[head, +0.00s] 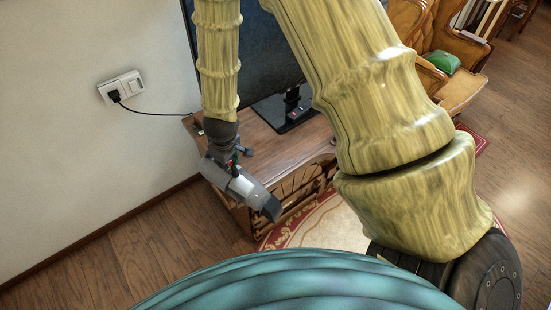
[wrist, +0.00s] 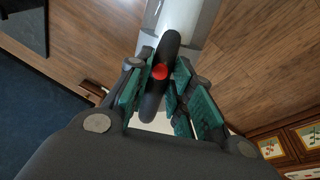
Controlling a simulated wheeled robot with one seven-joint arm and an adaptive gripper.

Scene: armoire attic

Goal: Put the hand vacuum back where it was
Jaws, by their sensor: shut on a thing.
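The hand vacuum (head: 242,187) has a grey and white body, a dark nozzle and a red button. In the head view it is at the front left of the wooden cabinet top (head: 255,146), with its nozzle slanting down to the right past the front edge. I cannot tell whether it touches the wood. My gripper (head: 229,156) is above it. In the wrist view my gripper (wrist: 158,88) has its teal pads shut around the vacuum's black handle (wrist: 152,100). The pale body (wrist: 187,18) extends out of the top of that view.
A dark television (head: 262,55) stands on a black base (head: 285,112) on the cabinet, close to my arm. A wall socket (head: 122,88) with a black cable is on the left. A patterned rug (head: 310,222) lies in front.

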